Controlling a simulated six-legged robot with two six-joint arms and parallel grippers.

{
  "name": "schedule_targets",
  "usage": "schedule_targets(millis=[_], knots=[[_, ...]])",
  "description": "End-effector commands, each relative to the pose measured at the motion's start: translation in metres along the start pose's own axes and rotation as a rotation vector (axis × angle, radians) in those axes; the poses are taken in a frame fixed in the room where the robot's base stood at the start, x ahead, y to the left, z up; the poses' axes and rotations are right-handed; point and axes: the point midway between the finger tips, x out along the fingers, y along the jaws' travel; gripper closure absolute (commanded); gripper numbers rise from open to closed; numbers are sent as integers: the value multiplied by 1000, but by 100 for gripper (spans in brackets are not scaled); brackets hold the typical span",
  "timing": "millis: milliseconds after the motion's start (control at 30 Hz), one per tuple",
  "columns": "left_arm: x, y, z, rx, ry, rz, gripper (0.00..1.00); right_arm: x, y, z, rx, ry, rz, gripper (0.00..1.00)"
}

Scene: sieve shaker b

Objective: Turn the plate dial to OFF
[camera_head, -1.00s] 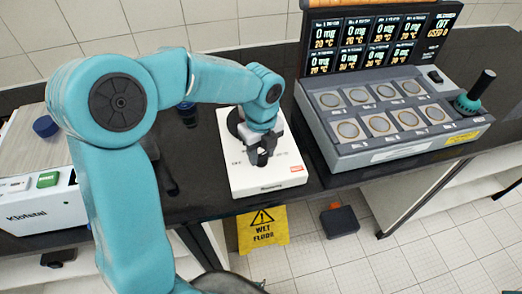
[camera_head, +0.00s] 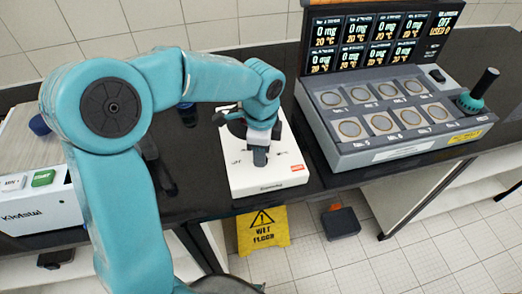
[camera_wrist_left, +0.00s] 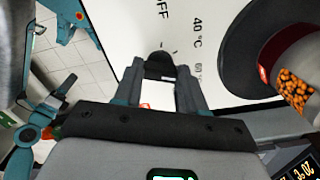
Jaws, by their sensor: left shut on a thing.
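The white plate unit (camera_head: 285,175) stands on the dark bench in the head view, its front towards me. My left gripper (camera_head: 260,158) reaches down over its front face and mostly hides the dial there. In the left wrist view the small black dial (camera_wrist_left: 160,66) sits between the fingertips of my left gripper (camera_wrist_left: 160,90), which is shut on it. The printed OFF mark (camera_wrist_left: 162,10) and a 40 °C mark (camera_wrist_left: 197,38) show beyond the dial. I cannot read where the dial points. My right gripper is not in view.
A dark round plate (camera_wrist_left: 236,45) and a vessel with orange beads (camera_wrist_left: 296,88) are close right of the gripper in the wrist view. The grey sieve station (camera_head: 350,155) stands right of the unit. A yellow wet-floor sign (camera_head: 262,238) is below the bench.

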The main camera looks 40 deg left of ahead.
Motion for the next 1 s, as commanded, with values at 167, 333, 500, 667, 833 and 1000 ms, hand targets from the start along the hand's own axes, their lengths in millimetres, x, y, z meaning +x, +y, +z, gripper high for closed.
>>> schedule_targets(millis=[167,333,500,667,833,1000], knots=[[2,1,0,-167,0,2,90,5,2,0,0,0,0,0],[2,1,0,-328,0,2,90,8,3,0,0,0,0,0],[2,1,0,-489,0,2,90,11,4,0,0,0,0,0],[2,1,-1,-641,0,2,90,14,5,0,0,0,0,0],[2,1,-1,-803,0,2,90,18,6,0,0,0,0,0],[2,1,-1,-964,0,2,90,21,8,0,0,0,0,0]])
